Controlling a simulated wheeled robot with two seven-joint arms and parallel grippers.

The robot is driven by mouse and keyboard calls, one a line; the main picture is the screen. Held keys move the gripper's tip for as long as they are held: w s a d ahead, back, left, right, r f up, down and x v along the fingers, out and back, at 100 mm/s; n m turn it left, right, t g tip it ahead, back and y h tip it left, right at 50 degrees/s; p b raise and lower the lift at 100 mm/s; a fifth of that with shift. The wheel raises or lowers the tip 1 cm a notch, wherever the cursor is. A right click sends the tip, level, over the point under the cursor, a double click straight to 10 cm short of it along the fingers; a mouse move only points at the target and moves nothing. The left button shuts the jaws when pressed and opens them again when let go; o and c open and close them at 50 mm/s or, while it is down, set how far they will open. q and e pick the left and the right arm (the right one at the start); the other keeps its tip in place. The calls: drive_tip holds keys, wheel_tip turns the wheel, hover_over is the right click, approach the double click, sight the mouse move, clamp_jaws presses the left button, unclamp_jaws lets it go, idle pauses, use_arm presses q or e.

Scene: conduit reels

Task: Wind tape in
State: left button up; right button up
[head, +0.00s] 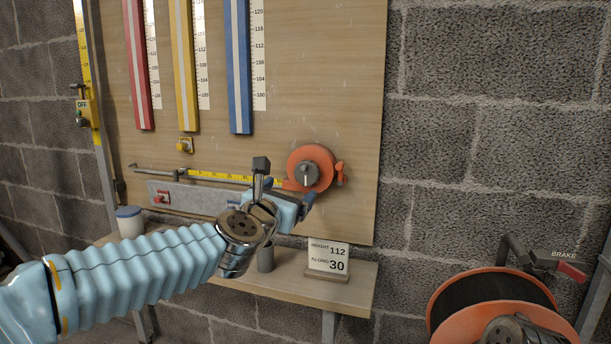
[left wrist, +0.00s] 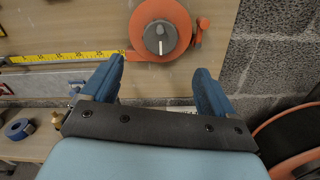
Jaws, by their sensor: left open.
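The orange tape reel (head: 311,168) with a grey hub and dial is mounted at the lower right of the wooden board. Its yellow tape (head: 219,176) runs out to the left along the board to a dark clip. The reel also shows at the top of the left wrist view (left wrist: 160,30), with the yellow tape (left wrist: 70,57) beside it. My left gripper (left wrist: 160,85) is open and empty. Its blue fingertips point at the board just below the reel, apart from it. The left arm hides part of the board's lower edge in the head view. My right gripper is not seen.
A shelf (head: 345,291) below the board holds a sign (head: 329,259) reading height 112, along 30. Red, yellow and blue strips (head: 238,65) hang above. A large orange drum (head: 447,290) with a brake lever stands at the lower right.

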sight(305, 176)
use_arm(q)
drive_tip(key=p+x, duration=0.2)
drive_tip(key=x, duration=0.8)
drive_tip(key=shift+w+d+p, duration=0.1)
drive_tip(key=shift+w+p, duration=0.2)
drive_tip(key=shift+w, duration=0.1)
drive_tip(key=shift+f, duration=0.1)
drive_tip(key=shift+c, duration=0.3)
drive_tip(key=c, duration=1)
